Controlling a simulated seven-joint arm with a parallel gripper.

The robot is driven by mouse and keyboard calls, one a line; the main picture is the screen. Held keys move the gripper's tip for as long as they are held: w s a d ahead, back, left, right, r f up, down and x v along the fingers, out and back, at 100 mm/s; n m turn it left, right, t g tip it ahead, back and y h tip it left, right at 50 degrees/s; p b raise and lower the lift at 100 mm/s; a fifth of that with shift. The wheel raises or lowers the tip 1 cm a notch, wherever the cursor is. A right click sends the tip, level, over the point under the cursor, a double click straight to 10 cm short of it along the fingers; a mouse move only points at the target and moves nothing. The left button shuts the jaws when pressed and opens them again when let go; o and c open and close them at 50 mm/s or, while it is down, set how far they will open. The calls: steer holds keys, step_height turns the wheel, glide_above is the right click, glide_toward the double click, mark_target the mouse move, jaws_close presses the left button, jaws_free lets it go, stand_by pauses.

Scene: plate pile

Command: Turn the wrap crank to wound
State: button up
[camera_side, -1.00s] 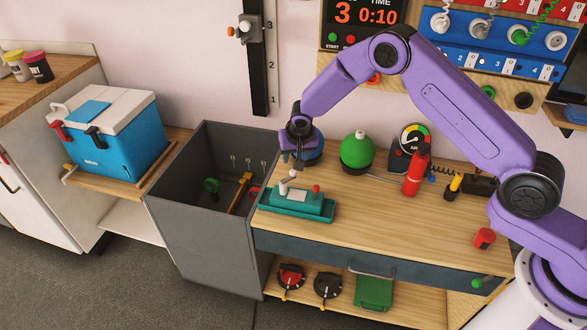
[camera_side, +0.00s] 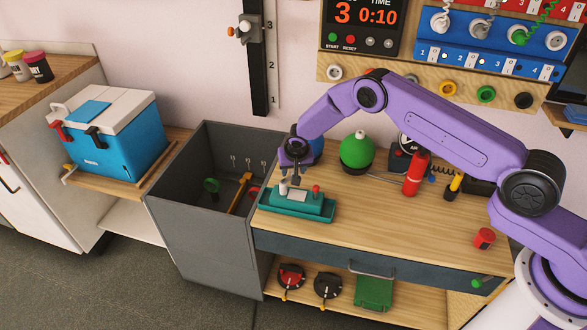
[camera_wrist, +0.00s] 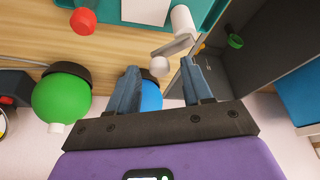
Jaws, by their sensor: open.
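The wrap crank is a small metal arm (camera_wrist: 174,45) with a round pale knob (camera_wrist: 160,66), beside a white upright cylinder (camera_wrist: 184,20). It belongs to a teal unit (camera_side: 318,206) with a white top plate and a red knob (camera_side: 316,189), in a teal tray at the bench's left end. My gripper (camera_side: 295,180) is above the unit, pointing down, and partly hides the crank in the side view. In the wrist view my gripper (camera_wrist: 160,64) is open, with the crank knob showing between the fingertips. I cannot tell whether either finger touches it.
A grey open bin (camera_side: 208,185) adjoins the bench on the left. A green ball (camera_side: 357,152) and a blue ball (camera_wrist: 150,95) stand behind the unit. A red bottle (camera_side: 416,174) is farther right.

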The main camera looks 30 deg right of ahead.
jaws_close()
steer(key=shift+w+n+y, duration=0.3)
steer(key=shift+n+y, duration=0.1)
steer(key=shift+n, duration=0.55)
steer(key=shift+w+n+y, duration=0.3)
steer(key=shift+n+y, duration=0.1)
steer(key=shift+n, duration=0.55)
steer(key=n, duration=0.2)
steer(key=w+n+y, duration=0.1)
steer(key=n, duration=0.1)
steer(key=shift+a, duration=0.15)
steer(key=n+y, duration=0.1)
steer(key=n, duration=0.1)
steer(key=w+a+n+g+y, duration=0.1)
steer(key=n, duration=0.1)
steer(key=shift+w+a+n+g+y, duration=0.15)
steer(key=shift+a+n+g+y, duration=0.1)
steer(key=shift+n, duration=0.75)
steer(key=shift+w+a+n+g+y, duration=0.15)
steer(key=shift+a+n+g+y, duration=0.1)
steer(key=shift+n, duration=0.75)
